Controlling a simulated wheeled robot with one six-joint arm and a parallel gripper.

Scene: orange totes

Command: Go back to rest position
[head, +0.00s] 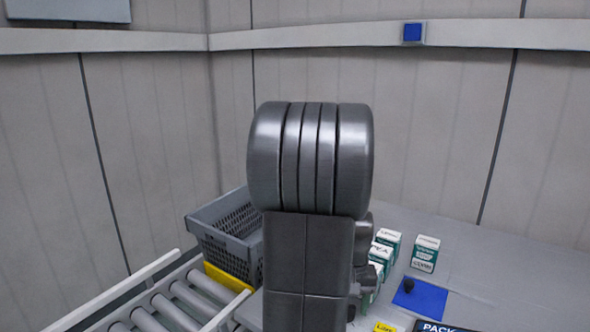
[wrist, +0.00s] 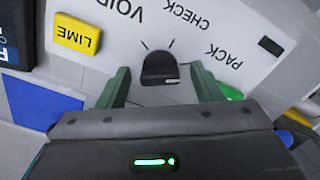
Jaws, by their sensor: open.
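My gripper (wrist: 160,69) shows in the wrist view with two green fingers spread apart. A black knob (wrist: 160,70) on a white panel (wrist: 205,45) stands between the fingers, with a gap on each side. The fingers do not appear to touch it. The panel carries the words VOID, CHECK and PACK around the knob. In the head view, my grey arm rises upright in the middle and my gripper is out of sight.
A yellow LIME block (wrist: 78,38) and a blue pad (wrist: 40,102) lie left of the knob. In the head view, a grey crate (head: 205,236) stands by a roller conveyor (head: 165,312). Several green-and-white boxes (head: 425,254) stand on the table right of my arm.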

